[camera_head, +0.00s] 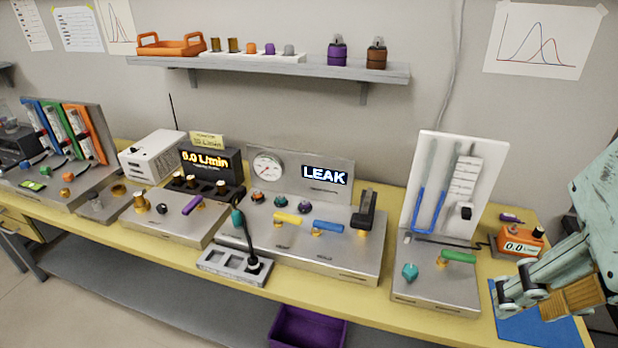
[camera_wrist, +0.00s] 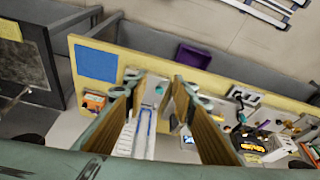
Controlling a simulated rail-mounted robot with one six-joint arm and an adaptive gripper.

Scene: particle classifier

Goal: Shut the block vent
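No readable label marks the block vent, so I cannot tell which handle it is. The middle metal block (camera_head: 345,255) carries a yellow handle (camera_head: 287,218), a blue handle (camera_head: 328,226) and a large black lever (camera_head: 366,212). Its panel has a round gauge (camera_head: 268,168) and a display reading LEAK (camera_head: 325,175). The block to its right has a green handle (camera_head: 458,257) and a teal knob (camera_head: 410,271). A purple handle (camera_head: 192,205) is on a block further left. My gripper (camera_head: 515,286) is at the far right, apart from all handles. In the wrist view my gripper (camera_wrist: 160,84) is open and empty.
A white board with a blue U-tube (camera_head: 435,185) stands behind the right block. An orange meter (camera_head: 518,243) and a blue mat (camera_head: 535,328) are near my gripper. A grey socket tray (camera_head: 232,268) sits before the middle block. A shelf (camera_head: 300,69) hangs above.

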